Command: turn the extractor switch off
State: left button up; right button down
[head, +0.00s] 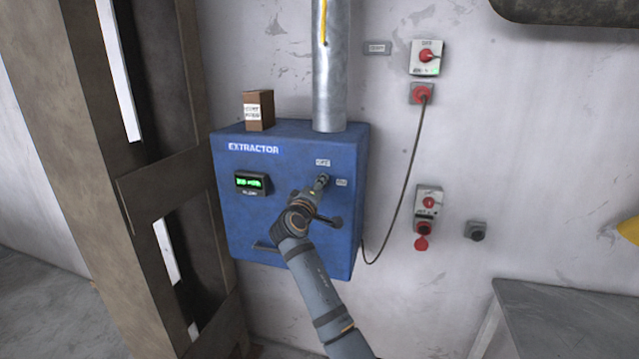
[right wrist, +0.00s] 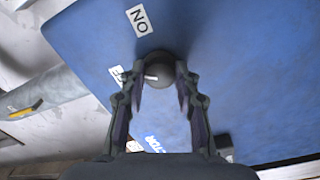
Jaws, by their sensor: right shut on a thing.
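The blue extractor box (head: 235,205) is on the wall, with a lit green display (head: 250,183) on its front. Its dark round switch knob (right wrist: 160,70) shows in the right wrist view. My right gripper (head: 322,182) is at the knob, and its fingers (right wrist: 158,85) are shut on the knob's sides. A white mark on the knob faces the partly hidden label (right wrist: 116,73), away from the ON label (right wrist: 139,20). In the head view the OFF label (head: 322,162) is above the knob and the ON label (head: 342,182) right of it. My left gripper is not in view.
A small brown box (head: 258,110) and a metal duct (head: 331,75) are on top of the extractor. Other switch boxes (head: 428,58) (head: 429,201) and a hanging cable (head: 408,165) are on the wall to the right. A brown steel column (head: 90,130) stands left.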

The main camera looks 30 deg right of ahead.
jog(key=shift+n+p, duration=2)
jog(key=shift+n, duration=1.3)
jog(key=shift+f, duration=0.1)
jog(key=c, duration=1)
grip_release()
